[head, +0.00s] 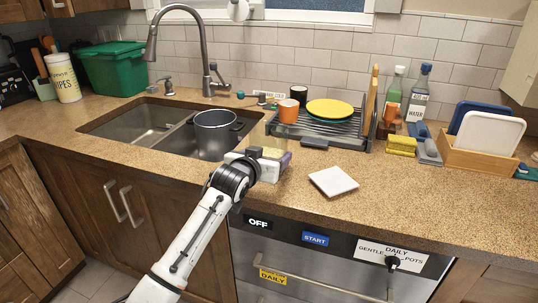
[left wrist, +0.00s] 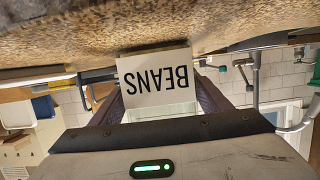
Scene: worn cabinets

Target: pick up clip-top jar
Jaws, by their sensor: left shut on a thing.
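The clip-top jar (head: 270,133) shows in the head view as a pale, see-through shape at the counter's sink side, mostly hidden behind my left gripper (head: 264,157). In the left wrist view its white BEANS label (left wrist: 157,78) appears upside down, with clear glass below it in the picture. My left gripper (left wrist: 160,105) is shut on the jar, with a dark finger on each side of it. The speckled counter runs along the top of that view, close to the label. I cannot tell whether the jar's base touches the counter. My right gripper is not in view.
A sink with a dark pot (head: 215,133) lies left of the jar. A dish rack (head: 320,128) with a yellow plate (head: 330,109) and an orange cup (head: 288,111) stands behind. A flat white square (head: 333,181) lies to the right. The right front counter is clear.

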